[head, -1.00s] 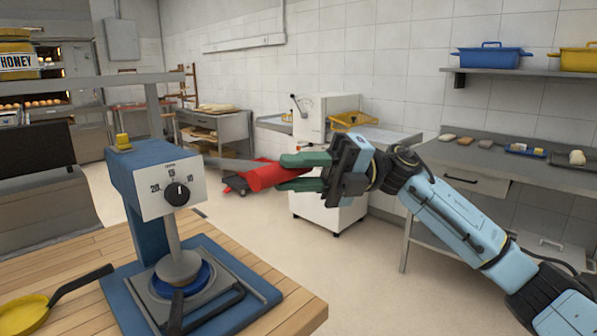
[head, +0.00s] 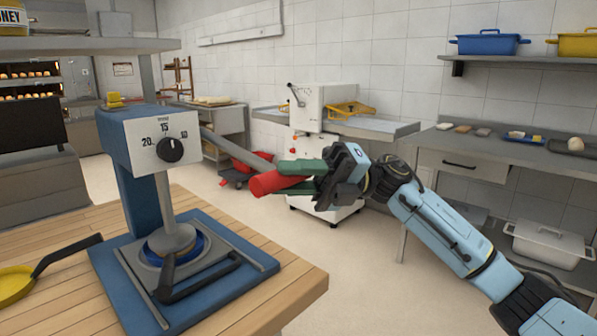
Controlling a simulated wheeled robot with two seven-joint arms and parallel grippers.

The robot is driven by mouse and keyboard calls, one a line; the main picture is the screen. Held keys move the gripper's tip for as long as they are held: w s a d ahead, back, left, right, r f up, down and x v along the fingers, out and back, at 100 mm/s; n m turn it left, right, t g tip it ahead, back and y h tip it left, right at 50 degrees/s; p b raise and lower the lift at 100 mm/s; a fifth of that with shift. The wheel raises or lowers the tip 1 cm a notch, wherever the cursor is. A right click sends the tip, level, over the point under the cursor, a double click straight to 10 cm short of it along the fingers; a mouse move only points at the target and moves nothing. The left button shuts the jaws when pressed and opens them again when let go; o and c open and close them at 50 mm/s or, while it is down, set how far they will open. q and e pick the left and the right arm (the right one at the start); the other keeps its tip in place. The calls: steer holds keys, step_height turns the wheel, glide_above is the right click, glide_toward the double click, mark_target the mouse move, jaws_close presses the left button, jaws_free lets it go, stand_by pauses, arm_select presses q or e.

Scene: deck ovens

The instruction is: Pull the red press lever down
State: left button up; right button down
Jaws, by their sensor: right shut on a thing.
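The blue press (head: 125,150) stands on the wooden counter, with a white dial face and a black knob on its front. Its grey lever arm (head: 235,147) comes out of the right side of the head and slopes down to the right. The red lever grip (head: 265,184) is at its outer end. My right gripper (head: 285,179) is shut on this red grip, with one green finger above and one below. The grip's far end is hidden between the fingers. My left gripper is not in view.
The wooden counter (head: 55,265) also holds a yellow pan (head: 14,284) at the left. A red wheeled item (head: 232,176) and a white machine (head: 335,107) stand on the floor behind. A steel table (head: 480,150) is at the right. Open floor lies between.

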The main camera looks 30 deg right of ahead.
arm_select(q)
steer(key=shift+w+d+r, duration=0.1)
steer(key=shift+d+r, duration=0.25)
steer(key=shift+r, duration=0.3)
arm_select(e)
steer(key=shift+w+a+f, duration=0.15)
steer(key=shift+w+f, duration=0.1)
steer(key=shift+f, duration=0.4)
steer(key=shift+f, duration=0.1)
steer(key=c, duration=1.4)
jaws_free()
steer(key=shift+c, duration=0.2)
steer(key=o, duration=0.3)
steer(key=shift+w+a, duration=0.15)
steer(key=shift+d, duration=0.25)
